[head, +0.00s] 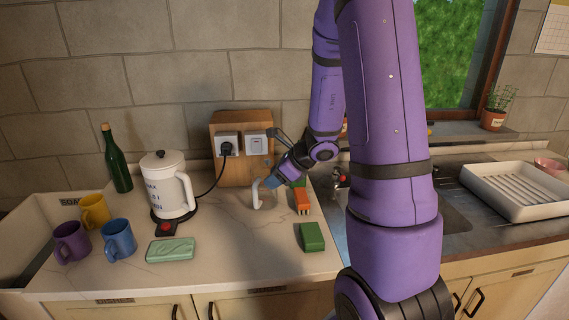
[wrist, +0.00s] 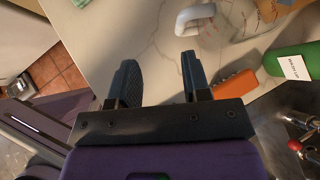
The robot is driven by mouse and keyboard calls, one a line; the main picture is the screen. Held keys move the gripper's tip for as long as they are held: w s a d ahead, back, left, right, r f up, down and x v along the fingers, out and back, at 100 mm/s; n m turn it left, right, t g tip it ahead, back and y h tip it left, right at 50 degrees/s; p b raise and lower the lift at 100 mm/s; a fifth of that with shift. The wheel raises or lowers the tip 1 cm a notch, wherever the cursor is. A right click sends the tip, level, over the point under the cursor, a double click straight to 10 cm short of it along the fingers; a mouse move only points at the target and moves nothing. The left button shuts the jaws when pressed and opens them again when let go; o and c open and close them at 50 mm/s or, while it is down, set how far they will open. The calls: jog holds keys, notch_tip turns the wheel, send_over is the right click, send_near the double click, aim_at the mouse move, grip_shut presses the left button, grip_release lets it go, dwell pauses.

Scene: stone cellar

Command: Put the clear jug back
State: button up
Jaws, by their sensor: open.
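The clear jug shows mainly by its white handle (head: 257,193) on the worktop in front of the wooden socket block. Its see-through body is hard to make out in the head view. In the wrist view the white handle (wrist: 194,14) is at the top, with the faint glassy body (wrist: 237,20) to its right. My gripper (head: 269,184) is low beside the jug in the head view, partly hidden. In the wrist view my gripper (wrist: 158,78) is open and empty, with the handle beyond its fingertips and apart from them.
A white kettle (head: 170,188), mugs (head: 118,238), a green bottle (head: 117,165) and a pale green dish (head: 170,250) stand left. An orange block (head: 302,201) and green sponge (head: 312,237) lie near the sink. A labelled green bottle (wrist: 293,62) is close right. A drying rack (head: 520,190) stands right.

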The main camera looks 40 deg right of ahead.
jog(key=s+a+r+n+g+y, duration=0.1)
jog(key=s+a+r+n+g, duration=0.1)
jog(key=s+a+r+n, duration=0.4)
jog(key=s+a+r+n+g+y, duration=0.1)
jog(key=s+a+r+n, duration=0.1)
jog(key=a+r+n, duration=0.65)
jog(key=s+r+n+h, duration=0.3)
jog(key=s+n, duration=0.4)
jog(key=s+r+n+h, duration=0.3)
jog(key=s+r+n, duration=0.1)
jog(key=s+n, duration=0.3)
jog(key=shift+s+a+n, duration=0.35)
